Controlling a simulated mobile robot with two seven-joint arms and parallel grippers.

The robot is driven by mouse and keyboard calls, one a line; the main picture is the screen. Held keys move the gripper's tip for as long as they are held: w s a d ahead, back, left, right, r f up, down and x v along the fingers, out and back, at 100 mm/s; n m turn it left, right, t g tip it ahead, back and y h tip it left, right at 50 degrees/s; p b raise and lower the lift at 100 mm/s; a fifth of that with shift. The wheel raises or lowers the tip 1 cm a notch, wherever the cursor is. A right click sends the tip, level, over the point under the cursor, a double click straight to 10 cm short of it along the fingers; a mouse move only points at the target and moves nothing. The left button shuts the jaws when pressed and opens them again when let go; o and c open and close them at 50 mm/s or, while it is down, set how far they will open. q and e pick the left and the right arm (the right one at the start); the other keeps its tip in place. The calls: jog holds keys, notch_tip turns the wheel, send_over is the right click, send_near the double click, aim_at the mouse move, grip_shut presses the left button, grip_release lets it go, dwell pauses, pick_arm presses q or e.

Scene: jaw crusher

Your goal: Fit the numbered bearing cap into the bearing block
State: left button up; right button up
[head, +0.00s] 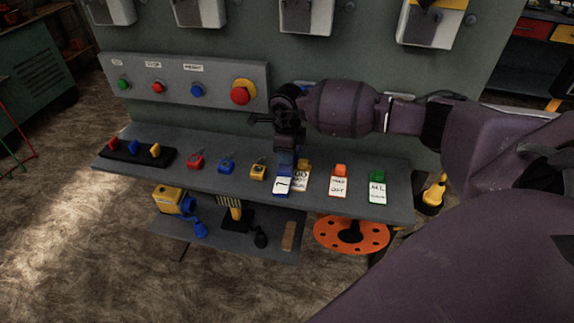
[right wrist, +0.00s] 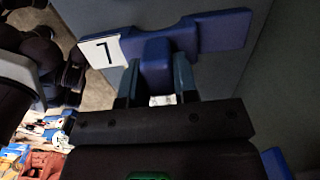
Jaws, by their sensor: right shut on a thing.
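My right gripper (head: 286,152) is above the shelf and points down. It is shut on a blue piece with a white label marked 7 (head: 282,184). In the right wrist view the fingers (right wrist: 156,80) pinch a blue block in the middle of this piece (right wrist: 215,34), with a wide blue bar crossing beyond it and the 7 label at the left. In the head view the piece is at the shelf's front, beside a yellow tag; I cannot tell whether it touches the shelf. I cannot pick out a bearing block or bearing cap by name. My left gripper is not in view.
The grey shelf (head: 215,184) holds red, blue and yellow padlocks (head: 227,162) and, to the right, orange (head: 339,181) and green (head: 377,188) tags. A button panel (head: 215,72) stands behind. A lower shelf (head: 285,218) and an orange perforated disc (head: 330,232) lie below.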

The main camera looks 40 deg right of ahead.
jog(key=shift+r, duration=0.1)
grip_shut()
